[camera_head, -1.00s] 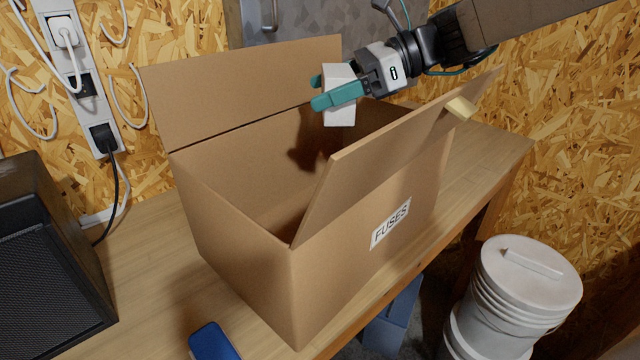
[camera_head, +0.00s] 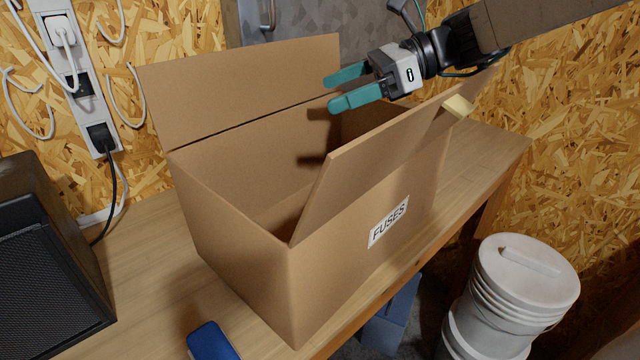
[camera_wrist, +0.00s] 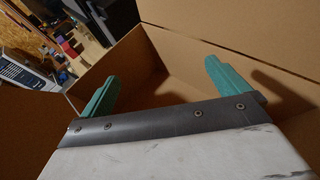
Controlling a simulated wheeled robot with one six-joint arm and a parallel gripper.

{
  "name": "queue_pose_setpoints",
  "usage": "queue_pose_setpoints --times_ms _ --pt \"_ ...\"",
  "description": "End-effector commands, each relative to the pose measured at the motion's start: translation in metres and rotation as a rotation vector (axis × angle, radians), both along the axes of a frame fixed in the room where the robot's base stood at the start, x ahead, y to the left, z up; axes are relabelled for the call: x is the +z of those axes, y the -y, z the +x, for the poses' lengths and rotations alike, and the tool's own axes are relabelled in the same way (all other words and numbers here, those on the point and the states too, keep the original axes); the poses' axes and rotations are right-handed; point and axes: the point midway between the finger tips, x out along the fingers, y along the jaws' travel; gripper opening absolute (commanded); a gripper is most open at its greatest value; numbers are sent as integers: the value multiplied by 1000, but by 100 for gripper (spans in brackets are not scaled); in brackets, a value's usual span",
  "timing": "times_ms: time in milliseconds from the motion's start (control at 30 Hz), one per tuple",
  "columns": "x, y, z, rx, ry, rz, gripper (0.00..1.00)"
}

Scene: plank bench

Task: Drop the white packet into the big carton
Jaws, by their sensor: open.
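The big carton (camera_head: 330,275) stands open on the plank bench, with a FUSES label on its side and its flaps spread. My gripper (camera_head: 332,93) is over the carton's opening, its two teal fingers apart with nothing between them. In the wrist view my gripper (camera_wrist: 163,84) is also open and empty, with the carton's brown inner walls (camera_wrist: 190,55) behind the fingers. The white packet is not visible in either current view. The carton's floor is mostly hidden by its walls and near flap.
A dark speaker-like box (camera_head: 45,260) stands left of the carton on the bench (camera_head: 160,270). A blue object (camera_head: 210,342) lies near the front edge. A white lidded bucket (camera_head: 520,290) is below at right. The raised flaps (camera_head: 400,135) flank my gripper.

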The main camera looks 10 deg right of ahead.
Motion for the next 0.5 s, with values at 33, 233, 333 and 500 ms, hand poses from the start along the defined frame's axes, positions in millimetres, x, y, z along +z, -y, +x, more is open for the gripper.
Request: queue_pose_setpoints --times_ms 33,233,333,500 --pt "4 10 0 -6 2 0 100" --pt "15 37 -3 -3 1 0 100" --pt "18 44 -4 -2 1 0 100" --pt "19 47 -5 0 1 0 100"
